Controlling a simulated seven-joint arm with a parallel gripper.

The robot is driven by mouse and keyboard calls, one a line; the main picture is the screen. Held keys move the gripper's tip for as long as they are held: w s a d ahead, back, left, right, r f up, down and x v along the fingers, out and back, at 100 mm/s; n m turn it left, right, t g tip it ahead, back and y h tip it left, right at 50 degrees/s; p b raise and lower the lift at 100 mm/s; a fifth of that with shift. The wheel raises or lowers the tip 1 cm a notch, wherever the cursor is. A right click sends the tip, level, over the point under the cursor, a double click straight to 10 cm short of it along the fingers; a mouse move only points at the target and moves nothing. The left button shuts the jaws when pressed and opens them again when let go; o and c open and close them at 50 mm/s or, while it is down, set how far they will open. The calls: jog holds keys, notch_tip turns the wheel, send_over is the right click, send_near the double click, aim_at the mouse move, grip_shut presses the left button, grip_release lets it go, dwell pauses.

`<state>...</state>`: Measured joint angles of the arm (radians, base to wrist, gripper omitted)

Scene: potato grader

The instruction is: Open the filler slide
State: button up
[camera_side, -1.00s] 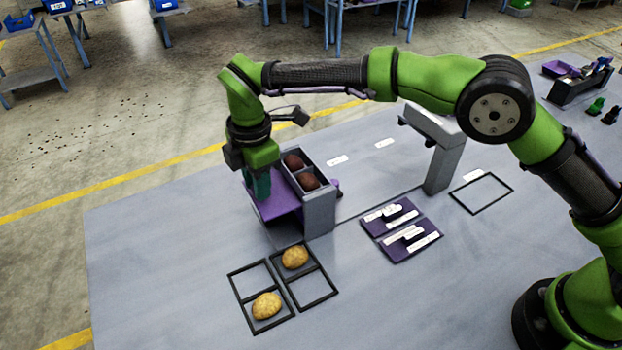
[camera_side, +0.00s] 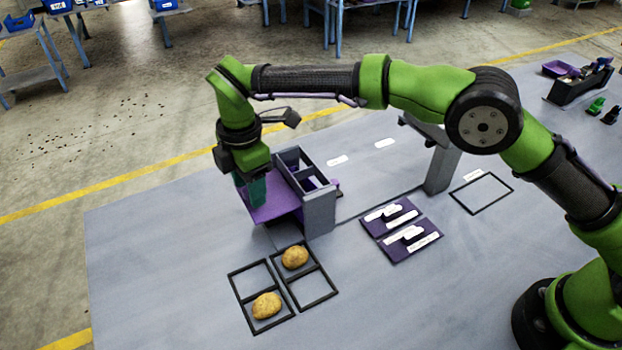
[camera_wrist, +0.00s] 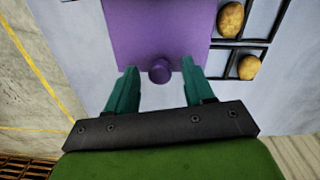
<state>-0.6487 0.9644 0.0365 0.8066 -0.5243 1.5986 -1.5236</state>
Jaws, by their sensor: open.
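The filler (camera_side: 319,213) is a grey box with two top compartments, and no potatoes show in them. Its purple slide (camera_side: 272,206) sticks out from the left side of the box. In the wrist view the slide (camera_wrist: 155,25) is a flat purple plate with a round purple knob (camera_wrist: 159,71) at its near edge. My gripper (camera_side: 252,194) is at the slide's outer end. In the wrist view my gripper (camera_wrist: 159,68) is open, with the knob between its teal fingers and a gap on each side. The space under the filler is hidden.
Black-framed cells (camera_side: 283,287) in front of the filler hold two yellow potatoes (camera_side: 294,257) (camera_side: 266,305). Purple label plates (camera_side: 401,229), a grey post (camera_side: 441,165) and an empty black outline (camera_side: 482,193) lie to the right. The table's left part is clear.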

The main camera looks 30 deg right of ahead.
notch_tip(320, 180, up, 12)
jog(key=shift+s, duration=0.25)
dwell(0.4)
